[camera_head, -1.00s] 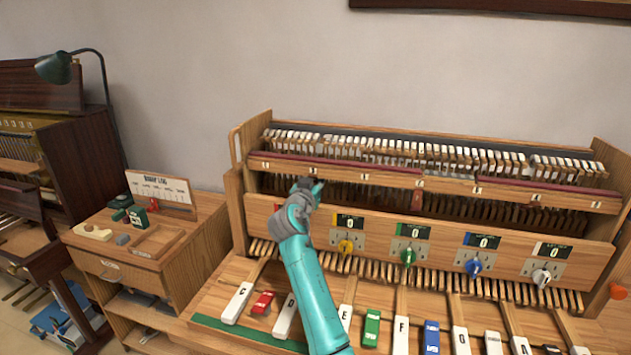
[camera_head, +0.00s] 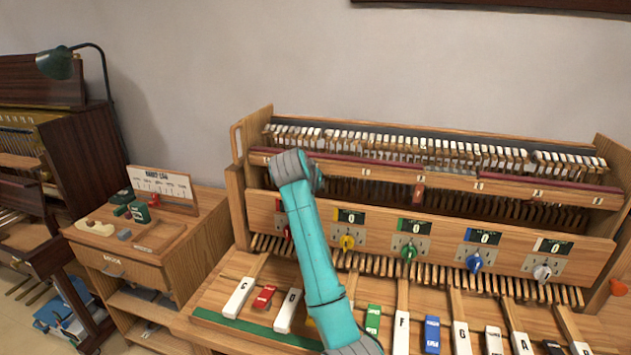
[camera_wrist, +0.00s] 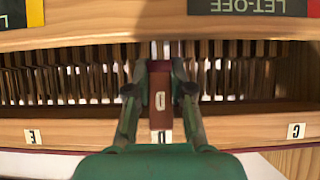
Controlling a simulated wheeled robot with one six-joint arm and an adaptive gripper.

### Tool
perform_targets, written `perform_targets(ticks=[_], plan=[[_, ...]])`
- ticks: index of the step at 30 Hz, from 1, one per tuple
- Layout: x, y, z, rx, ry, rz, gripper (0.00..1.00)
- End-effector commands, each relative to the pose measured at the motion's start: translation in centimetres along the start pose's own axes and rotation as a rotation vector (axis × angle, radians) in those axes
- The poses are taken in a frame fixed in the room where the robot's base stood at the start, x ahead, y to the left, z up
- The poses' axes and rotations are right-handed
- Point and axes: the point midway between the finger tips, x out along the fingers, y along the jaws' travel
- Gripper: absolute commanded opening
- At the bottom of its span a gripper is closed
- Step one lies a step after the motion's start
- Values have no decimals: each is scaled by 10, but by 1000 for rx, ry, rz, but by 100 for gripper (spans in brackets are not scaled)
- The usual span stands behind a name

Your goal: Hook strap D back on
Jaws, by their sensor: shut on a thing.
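In the wrist view, which is upside down, a red-brown strap (camera_wrist: 160,117) with a small pale label sits between the two fingers of my gripper (camera_wrist: 160,72). The fingers press on its sides. The strap lies across the wooden rail (camera_wrist: 80,133), in front of the dark gap with the action parts; whether it is on a hook cannot be seen. In the head view my wrist hides the strap and fingertips near the rail (camera_head: 450,184).
Another red strap (camera_head: 418,192) hangs from the rail further right. Below is a panel with coloured dials, such as the yellow dial (camera_head: 347,242) and green dial (camera_head: 409,252). Lettered keys lie in front. A side cabinet (camera_head: 115,262) with small items stands at left.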

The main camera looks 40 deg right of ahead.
Motion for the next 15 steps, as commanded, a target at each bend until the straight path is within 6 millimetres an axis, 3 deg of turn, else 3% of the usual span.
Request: perform_targets(ticks=[15], plan=[[-8,0,6,1,-249,0,0]])
